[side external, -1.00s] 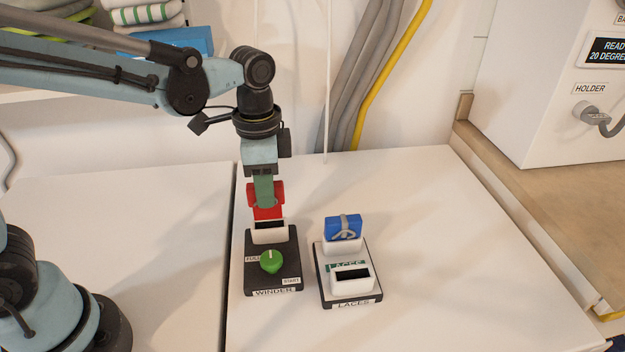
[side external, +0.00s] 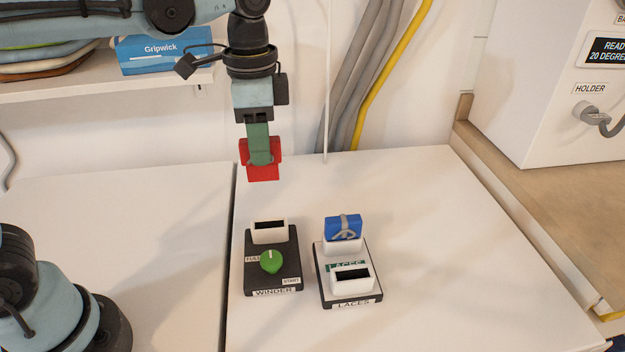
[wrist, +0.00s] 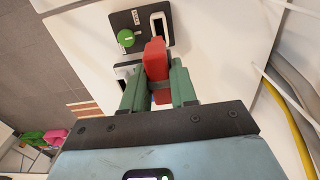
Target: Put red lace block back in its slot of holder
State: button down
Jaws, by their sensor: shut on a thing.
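My gripper (side external: 259,150) is shut on the red lace block (side external: 262,173) and holds it upright in the air above the winder. In the wrist view the red block (wrist: 155,60) sits between the green fingers (wrist: 158,92). The winder (side external: 287,260) is a dark base with a green knob and an empty white slot (side external: 269,238). To its right stands the laces holder (side external: 325,287). The holder's rear slot holds a blue lace block (side external: 341,227) with a grey lace. Its front white slot (side external: 352,285) is empty.
The white table top (side external: 450,230) is clear to the right of the holder. Grey and yellow cables (side external: 385,75) run down the wall behind. A shelf (side external: 110,88) with a blue box (side external: 165,52) is at the upper left. A white cabinet (side external: 540,90) stands at the right.

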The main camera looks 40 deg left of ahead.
jog(key=shift+w+d+r, duration=0.1)
jog(key=shift+d+r, duration=0.1)
jog(key=shift+r, duration=0.3)
jog(key=shift+d+r, duration=0.2)
jog(key=shift+r, duration=0.3)
jog(key=d, duration=1.7)
jog(key=shift+f, duration=2.6)
jog(key=shift+f, duration=2.9)
jog(key=shift+f, duration=2.25)
